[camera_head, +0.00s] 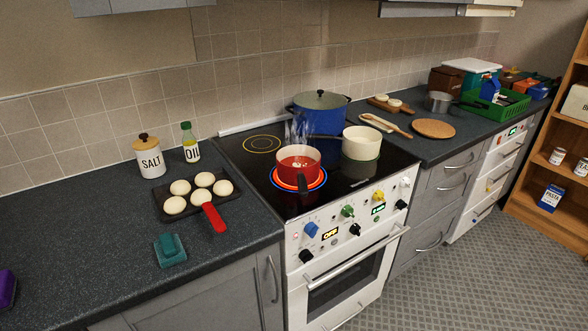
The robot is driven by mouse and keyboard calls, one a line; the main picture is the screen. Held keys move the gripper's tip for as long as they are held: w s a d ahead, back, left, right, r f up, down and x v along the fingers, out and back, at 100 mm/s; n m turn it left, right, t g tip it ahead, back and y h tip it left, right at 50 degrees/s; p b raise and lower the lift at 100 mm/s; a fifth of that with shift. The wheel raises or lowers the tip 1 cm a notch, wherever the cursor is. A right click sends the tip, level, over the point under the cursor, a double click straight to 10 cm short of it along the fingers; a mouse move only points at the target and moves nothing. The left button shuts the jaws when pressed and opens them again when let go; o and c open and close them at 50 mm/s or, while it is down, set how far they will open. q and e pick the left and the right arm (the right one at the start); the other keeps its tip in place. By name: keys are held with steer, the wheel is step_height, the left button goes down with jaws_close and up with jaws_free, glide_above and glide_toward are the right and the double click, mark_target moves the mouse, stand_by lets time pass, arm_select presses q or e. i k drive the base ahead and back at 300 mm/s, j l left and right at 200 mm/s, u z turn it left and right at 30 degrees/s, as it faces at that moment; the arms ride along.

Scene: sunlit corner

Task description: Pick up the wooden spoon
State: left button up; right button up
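The wooden spoon (388,124) is light brown and lies on the dark worktop (456,148) just right of the stove, behind the cream pot (361,143). It lies slantwise, with one end toward the back left and the other toward the front right, near a round cork mat (433,128). A paler long utensil (375,122) lies close beside it; I cannot tell whether they touch. Neither of my grippers is in the head view.
On the stove (238,148) stand a steaming red pot (298,160) on a glowing ring and a lidded blue pot (320,113). A wooden board (389,106) lies behind the spoon. A green crate (498,106) stands farther right. A black pan (188,207) is on the left worktop.

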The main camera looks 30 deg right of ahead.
mark_target(366, 116)
steer(key=z, duration=1.5)
